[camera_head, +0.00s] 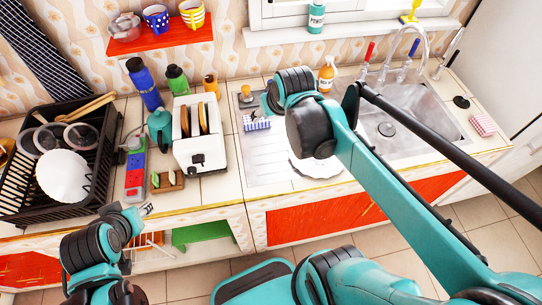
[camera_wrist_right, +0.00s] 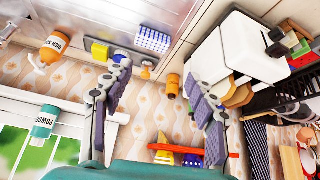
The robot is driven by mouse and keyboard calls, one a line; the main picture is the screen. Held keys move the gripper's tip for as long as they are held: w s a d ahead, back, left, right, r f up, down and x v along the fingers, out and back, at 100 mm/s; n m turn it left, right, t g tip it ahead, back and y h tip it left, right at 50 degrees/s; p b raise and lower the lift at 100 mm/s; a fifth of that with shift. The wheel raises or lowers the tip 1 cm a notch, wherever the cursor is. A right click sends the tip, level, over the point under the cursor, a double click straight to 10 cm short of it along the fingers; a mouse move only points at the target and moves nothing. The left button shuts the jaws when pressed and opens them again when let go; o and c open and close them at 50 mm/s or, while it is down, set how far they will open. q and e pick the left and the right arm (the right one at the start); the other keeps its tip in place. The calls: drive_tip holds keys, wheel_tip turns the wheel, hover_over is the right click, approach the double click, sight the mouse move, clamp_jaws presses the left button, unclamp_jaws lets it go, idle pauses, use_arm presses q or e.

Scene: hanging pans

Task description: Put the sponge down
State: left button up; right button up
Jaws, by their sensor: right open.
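A blue-and-white checkered block (camera_head: 257,123), which looks like a sponge, lies on the steel drainboard beside the sink. It also shows in the right wrist view (camera_wrist_right: 152,40), beyond the fingertips. A small yellow block (camera_wrist_right: 99,50) shows near the left finger there; I cannot tell whether it is a sponge too. My right gripper (camera_wrist_right: 156,68) is open, its fingers wide apart with nothing between them. In the head view my right forearm hides part of the drainboard. My left arm's end (camera_head: 138,212) is low at the counter's front edge; its fingers are not clear.
A white toaster (camera_head: 200,150) stands left of the drainboard. A white plate (camera_head: 316,168) lies partly behind my right arm. An orange soap bottle (camera_head: 326,75) stands at the back. The sink (camera_head: 405,110) is right; a pink checkered block (camera_head: 483,124) lies beyond it. A dish rack (camera_head: 98,165) is left.

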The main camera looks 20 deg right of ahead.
drive_tip(key=s+a+f, duration=0.2)
drive_tip(key=s, duration=0.3)
drive_tip(key=s+a+f, duration=0.2)
drive_tip(key=s, duration=0.4)
drive_tip(key=shift+a+f+n+t+y, duration=0.15)
drive_tip(key=shift+a+n+t+y, duration=0.15)
drive_tip(key=shift+a+n+t, duration=0.1)
